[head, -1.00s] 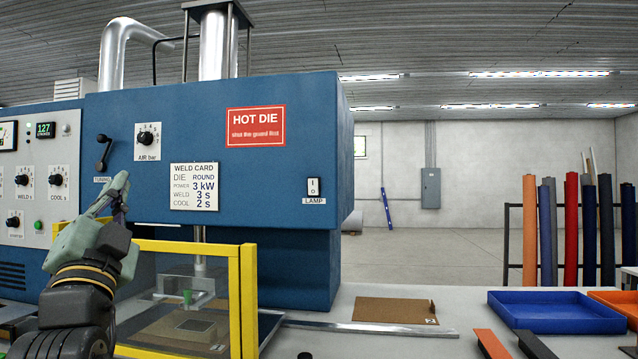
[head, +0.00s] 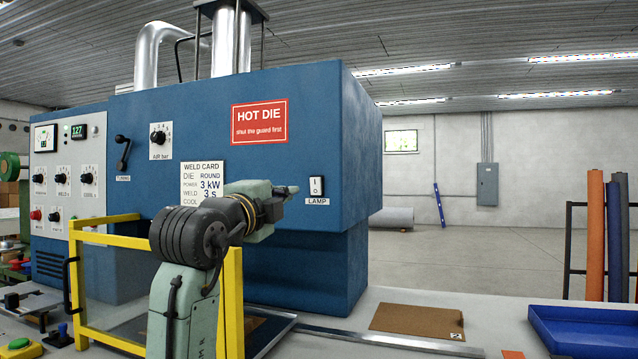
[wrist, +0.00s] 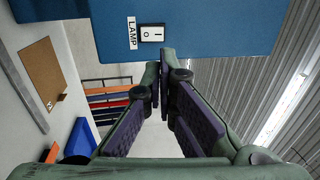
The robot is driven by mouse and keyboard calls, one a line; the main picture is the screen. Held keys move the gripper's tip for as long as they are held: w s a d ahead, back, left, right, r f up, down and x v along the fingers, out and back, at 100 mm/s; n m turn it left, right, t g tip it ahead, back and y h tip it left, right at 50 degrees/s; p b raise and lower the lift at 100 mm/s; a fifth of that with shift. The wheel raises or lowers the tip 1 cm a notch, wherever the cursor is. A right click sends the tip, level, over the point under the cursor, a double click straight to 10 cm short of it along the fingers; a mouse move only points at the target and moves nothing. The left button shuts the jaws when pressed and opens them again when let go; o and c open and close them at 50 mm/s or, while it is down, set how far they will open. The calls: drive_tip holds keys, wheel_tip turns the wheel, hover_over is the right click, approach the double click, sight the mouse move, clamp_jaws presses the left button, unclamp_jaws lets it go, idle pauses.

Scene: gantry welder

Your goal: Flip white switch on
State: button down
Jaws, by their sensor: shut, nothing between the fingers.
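The white rocker switch (head: 316,187) is on the blue front of the welder, above a label reading LAMP. It also shows in the wrist view (wrist: 151,34), marked with a line and a circle. My gripper (head: 293,190) is just left of the switch in the head view, its fingertips pointing at it. In the wrist view my gripper (wrist: 160,66) has its fingertips together and empty, a little below the switch in the picture. A gap shows between fingertips and switch there; I cannot tell whether they touch the panel.
The blue welder housing (head: 345,135) stands behind my arm. A yellow guard frame (head: 232,300) is below and left. A weld card (head: 190,180) is partly hidden by my arm. Brown cardboard (head: 418,320) and a blue tray (head: 585,330) lie on the bench. Space right of the housing is open.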

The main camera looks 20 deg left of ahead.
sight(315, 180)
drive_tip(key=shift+a, duration=0.1)
drive_tip(key=w+p, duration=0.2)
drive_tip(key=w, duration=0.2)
drive_tip(key=w+r+p, duration=0.1)
drive_tip(key=w+p, duration=0.1)
drive_tip(key=w, duration=0.2)
drive_tip(key=w+r+p, duration=0.1)
drive_tip(key=w+p, duration=0.1)
drive_tip(key=w, duration=0.2)
drive_tip(key=shift+w+d+r, duration=0.2)
drive_tip(key=shift+w+d, duration=0.05)
drive_tip(key=shift+w, duration=0.1)
drive_tip(key=shift+w+p, duration=0.35)
drive_tip(key=shift+w, duration=0.15)
drive_tip(key=shift+f, duration=0.1)
